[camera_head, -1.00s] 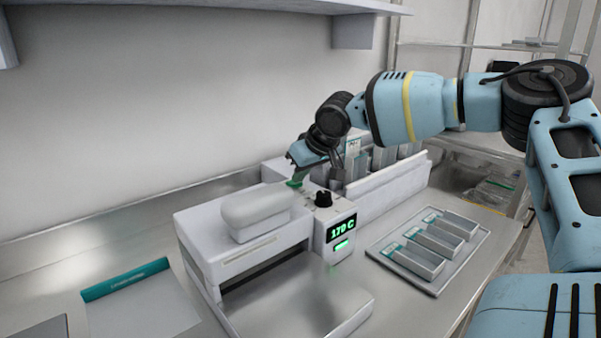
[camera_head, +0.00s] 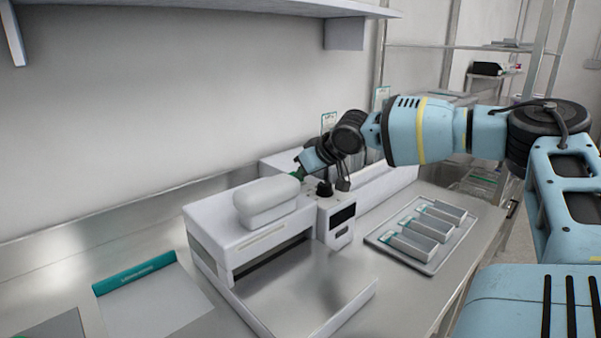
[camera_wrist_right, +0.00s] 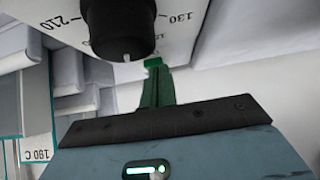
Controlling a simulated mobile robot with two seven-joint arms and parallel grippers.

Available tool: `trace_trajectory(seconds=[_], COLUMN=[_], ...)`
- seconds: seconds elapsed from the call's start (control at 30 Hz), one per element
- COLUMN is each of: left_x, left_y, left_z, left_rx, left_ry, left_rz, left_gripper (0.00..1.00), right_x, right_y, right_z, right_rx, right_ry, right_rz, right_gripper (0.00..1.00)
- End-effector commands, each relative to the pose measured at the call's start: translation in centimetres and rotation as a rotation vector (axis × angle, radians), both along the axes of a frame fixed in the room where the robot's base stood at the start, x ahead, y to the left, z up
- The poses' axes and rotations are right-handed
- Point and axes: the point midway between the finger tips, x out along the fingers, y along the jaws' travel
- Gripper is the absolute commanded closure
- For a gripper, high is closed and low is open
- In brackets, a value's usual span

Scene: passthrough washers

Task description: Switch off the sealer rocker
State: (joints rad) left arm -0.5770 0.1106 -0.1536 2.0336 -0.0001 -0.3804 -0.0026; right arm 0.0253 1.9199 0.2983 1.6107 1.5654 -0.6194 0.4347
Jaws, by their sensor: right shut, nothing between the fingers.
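The sealer (camera_head: 215,225) is a white machine on the steel counter with a rounded white press bar on top. Its control box (camera_head: 338,222) stands at its right end, with a dark display (camera_head: 342,215) and an unlit indicator below it. A black knob (camera_head: 324,188) sits on top of the box; it shows large in the right wrist view (camera_wrist_right: 120,28). My right gripper (camera_wrist_right: 155,80), with green fingers, is shut and empty beside the knob, by the back of the sealer. I cannot make out the rocker clearly; the gripper may hide it. My left gripper is out of view.
A tray (camera_head: 432,268) with three grey boxes lies right of the sealer. A white rack (camera_head: 395,182) stands behind it. A teal-edged pouch (camera_head: 150,300) lies at left. A shelf (camera_head: 200,12) hangs above. My right arm spans the right side.

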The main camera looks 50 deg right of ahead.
Motion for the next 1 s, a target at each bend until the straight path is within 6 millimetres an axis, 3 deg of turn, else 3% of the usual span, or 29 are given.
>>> trace_trajectory(seconds=[1.0], left_x=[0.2], left_y=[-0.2], left_z=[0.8], left_rx=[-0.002], left_ry=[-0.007], left_rz=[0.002], left_gripper=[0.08], right_x=[-0.4], right_y=[0.0], right_z=[2.2], right_rx=[0.002], right_ry=[-0.002], right_rz=[-0.001], right_gripper=[1.00])
